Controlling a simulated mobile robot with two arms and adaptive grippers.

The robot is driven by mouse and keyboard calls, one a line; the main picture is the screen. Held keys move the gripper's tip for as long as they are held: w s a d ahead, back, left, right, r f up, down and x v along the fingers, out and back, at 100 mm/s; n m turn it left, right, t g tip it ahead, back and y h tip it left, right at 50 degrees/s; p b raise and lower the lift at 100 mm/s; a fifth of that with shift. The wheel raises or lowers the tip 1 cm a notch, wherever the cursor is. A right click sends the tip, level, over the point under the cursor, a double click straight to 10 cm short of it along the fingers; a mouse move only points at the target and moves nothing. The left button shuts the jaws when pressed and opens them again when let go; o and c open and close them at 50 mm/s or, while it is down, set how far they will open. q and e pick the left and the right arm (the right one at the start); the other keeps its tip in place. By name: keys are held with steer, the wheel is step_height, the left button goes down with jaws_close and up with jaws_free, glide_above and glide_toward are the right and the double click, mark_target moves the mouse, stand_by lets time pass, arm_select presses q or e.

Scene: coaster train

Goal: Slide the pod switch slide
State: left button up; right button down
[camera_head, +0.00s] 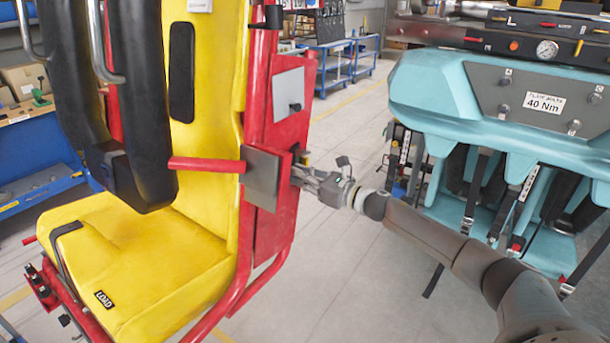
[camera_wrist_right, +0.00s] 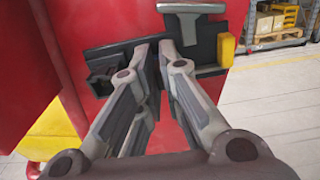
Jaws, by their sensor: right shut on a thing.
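My right gripper (camera_head: 300,174) reaches in from the right to the side of the red frame behind the yellow seat (camera_head: 150,264). In the right wrist view, its two fingers (camera_wrist_right: 157,58) close together at a black switch assembly on a red panel. They are shut on a small dark part there, taken to be the pod switch slide (camera_wrist_right: 157,72); the fingers hide most of it. A black rail (camera_wrist_right: 111,55) extends left of the fingers. A dark block with a yellow piece (camera_wrist_right: 226,50) sits on the right. My left gripper is not in view.
A grey T-shaped handle (camera_wrist_right: 190,10) stands just above the switch. A teal seat unit (camera_head: 428,85) with hanging straps is at the right. Blue carts (camera_head: 340,62) stand at the back. The floor (camera_head: 330,270) between the seats is mostly clear.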

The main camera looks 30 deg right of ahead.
steer(key=shift+a+f, duration=0.15)
steer(key=c, duration=1.6)
jaws_free()
steer(key=shift+s+a, duration=0.1)
steer(key=v, duration=1.2)
